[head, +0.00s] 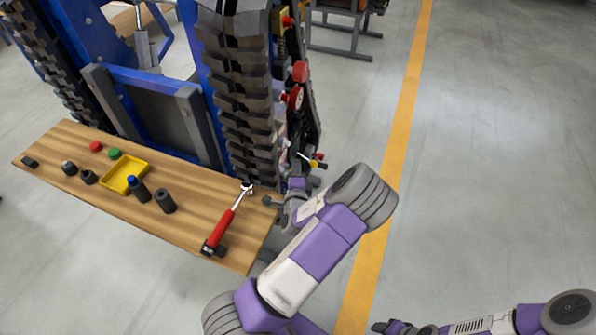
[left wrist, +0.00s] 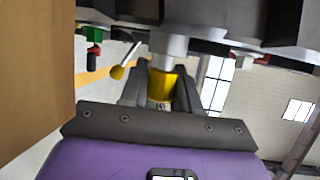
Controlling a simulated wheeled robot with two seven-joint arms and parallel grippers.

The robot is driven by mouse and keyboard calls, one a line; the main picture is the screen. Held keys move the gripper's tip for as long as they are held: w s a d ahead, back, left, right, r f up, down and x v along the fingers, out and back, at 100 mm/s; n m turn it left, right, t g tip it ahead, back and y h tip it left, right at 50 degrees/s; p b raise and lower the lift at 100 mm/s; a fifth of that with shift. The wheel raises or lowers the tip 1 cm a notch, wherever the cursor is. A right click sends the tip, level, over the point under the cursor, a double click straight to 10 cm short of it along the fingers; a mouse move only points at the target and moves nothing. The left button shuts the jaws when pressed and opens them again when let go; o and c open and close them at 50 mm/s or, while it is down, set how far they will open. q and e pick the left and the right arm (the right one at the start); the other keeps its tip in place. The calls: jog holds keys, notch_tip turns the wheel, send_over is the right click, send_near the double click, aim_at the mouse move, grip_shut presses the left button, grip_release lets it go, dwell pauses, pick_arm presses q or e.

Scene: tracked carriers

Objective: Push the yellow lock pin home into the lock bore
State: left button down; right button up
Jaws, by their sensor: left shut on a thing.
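The yellow lock pin (left wrist: 161,86) stands between the two dark fingers of my left gripper (left wrist: 166,90) in the left wrist view. The gripper is shut on it. Just above the yellow part is a pale grey cylinder (left wrist: 169,46), in line with the pin, under the dark underside of the carrier. The lock bore's opening is hidden, and I cannot tell how deep the pin sits. In the head view my left gripper (head: 297,184) is beside the track, past the bench's right end. My right gripper (head: 386,327) is at the bottom edge, away from the carrier; its jaws are unclear.
A lever with a yellow ball (left wrist: 117,72) hangs left of the pin. The wooden bench (head: 205,190) is close on the left, bearing a red-handled wrench (head: 222,228), a yellow tray (head: 112,184) and small parts. The track (head: 240,90) rises behind. Floor right of the carrier is clear.

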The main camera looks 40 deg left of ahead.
pick_arm(q)
jog(key=shift+a, duration=0.2)
jog(key=c, duration=0.7)
grip_release()
jog(key=shift+s+a+r, duration=0.1)
jog(key=shift+s+a, duration=0.05)
jog(key=shift+c, duration=0.2)
jog(key=shift+s, duration=0.1)
jog(key=f+p+v, duration=0.1)
jog(key=v, duration=0.6)
jog(key=shift+d+r, duration=0.4)
jog(key=shift+r, duration=0.05)
